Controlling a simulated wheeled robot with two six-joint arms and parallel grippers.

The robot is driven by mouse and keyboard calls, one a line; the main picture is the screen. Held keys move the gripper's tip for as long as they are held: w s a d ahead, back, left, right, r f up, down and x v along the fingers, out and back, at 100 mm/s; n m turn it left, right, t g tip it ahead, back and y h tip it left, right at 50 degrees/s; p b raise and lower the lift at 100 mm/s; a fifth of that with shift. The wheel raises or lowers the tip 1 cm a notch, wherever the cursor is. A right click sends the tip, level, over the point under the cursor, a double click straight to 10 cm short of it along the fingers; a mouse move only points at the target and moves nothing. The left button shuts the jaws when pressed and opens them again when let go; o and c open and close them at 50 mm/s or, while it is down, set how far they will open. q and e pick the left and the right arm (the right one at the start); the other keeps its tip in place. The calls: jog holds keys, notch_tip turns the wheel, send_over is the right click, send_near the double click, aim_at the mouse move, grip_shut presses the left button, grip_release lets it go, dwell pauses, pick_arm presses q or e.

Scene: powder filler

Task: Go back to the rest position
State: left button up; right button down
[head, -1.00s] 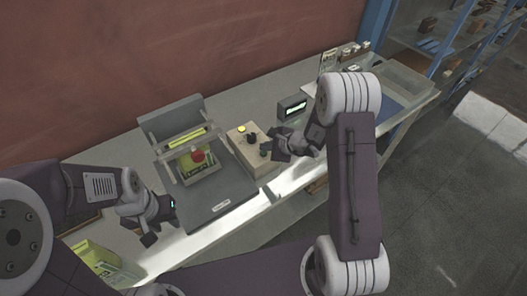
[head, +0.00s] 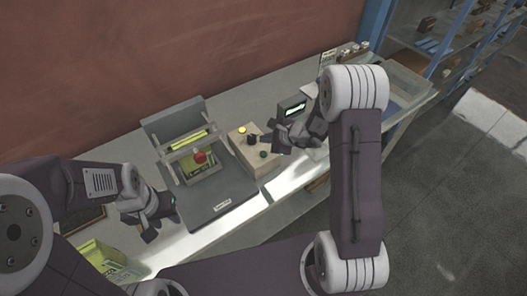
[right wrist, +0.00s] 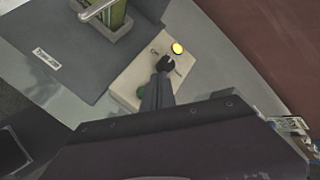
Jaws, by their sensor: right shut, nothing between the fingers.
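My right gripper (head: 277,142) hangs just right of a beige control box (head: 243,141) in the head view. In the right wrist view its fingers (right wrist: 156,92) are shut and empty, seen in front of the box beside the black knob (right wrist: 166,63). Whether they touch the box I cannot tell. My left gripper (head: 162,220) is at the left front of the bench, left of the grey machine base (head: 228,192). Its fingers are too small and dark to tell whether they are open.
The box has a yellow button (head: 242,130) and a green button (head: 263,154). A small display (head: 291,108) stands behind my right gripper. A yellow-green box (head: 98,256) stands at the front left.

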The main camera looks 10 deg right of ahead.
dwell(0.7)
jog(key=s+a+n+g+y+b, duration=0.1)
jog(key=s+a+n+g+b, duration=0.2)
jog(key=s+a+n+b, duration=0.6)
jog(key=s+d+f+n+g+h, duration=0.1)
jog(key=s+d+f+n+h, duration=0.1)
jog(key=s+d+n, duration=0.3)
jog(key=s+d+f+n+g+h, duration=0.2)
jog(key=s+d+n, duration=0.4)
jog(key=s, duration=0.3)
jog(key=shift+s+f+g+h, duration=0.3)
jog(key=shift+f+h, duration=0.35)
jog(key=shift+h, duration=0.15)
